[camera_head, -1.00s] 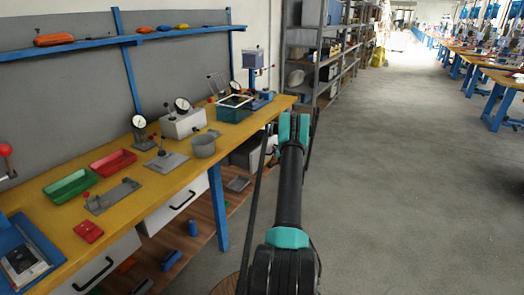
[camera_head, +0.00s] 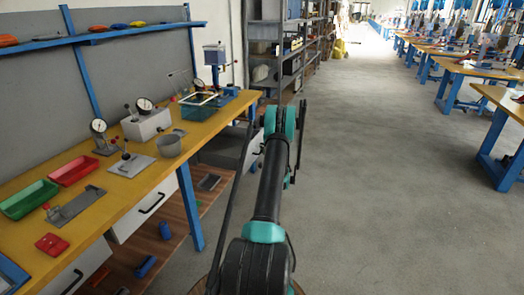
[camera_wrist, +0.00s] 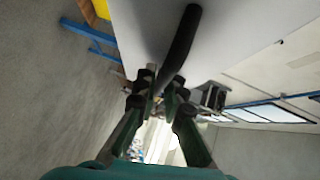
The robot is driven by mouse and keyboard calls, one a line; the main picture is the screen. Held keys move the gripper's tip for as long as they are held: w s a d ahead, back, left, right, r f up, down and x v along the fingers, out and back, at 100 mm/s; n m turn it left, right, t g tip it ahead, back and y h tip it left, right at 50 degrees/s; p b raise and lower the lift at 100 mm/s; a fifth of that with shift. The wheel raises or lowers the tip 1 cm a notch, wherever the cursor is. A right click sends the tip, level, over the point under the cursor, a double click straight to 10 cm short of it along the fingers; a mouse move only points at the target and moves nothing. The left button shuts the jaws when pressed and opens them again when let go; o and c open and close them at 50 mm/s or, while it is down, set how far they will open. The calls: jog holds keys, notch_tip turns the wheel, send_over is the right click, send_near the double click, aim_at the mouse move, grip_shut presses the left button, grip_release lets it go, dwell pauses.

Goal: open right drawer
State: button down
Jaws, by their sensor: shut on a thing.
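In the wrist view a pale drawer front (camera_wrist: 235,35) fills the upper middle, with a dark curved handle (camera_wrist: 183,35) running across it. My gripper (camera_wrist: 157,87) is shut on the lower end of this handle. In the head view the right drawer (camera_head: 222,150) shows as a dark grey open-topped box under the right part of the bench, sticking out past the bench edge.
The yellow bench (camera_head: 125,180) carries gauges, a grey pot (camera_head: 169,145) and red and green trays. A white drawer (camera_head: 140,212) and a blue leg (camera_head: 190,206) stand left of the right drawer. Grey shelving (camera_head: 285,50) lies beyond. The floor to the right is clear.

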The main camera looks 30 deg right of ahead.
jog(key=c, duration=1.6)
grip_release()
jog(key=s+a+r, duration=0.1)
jog(key=s, duration=1)
jog(key=shift+s+a+r, duration=0.3)
jog(key=shift+s+r, duration=0.05)
jog(key=shift+s, duration=0.05)
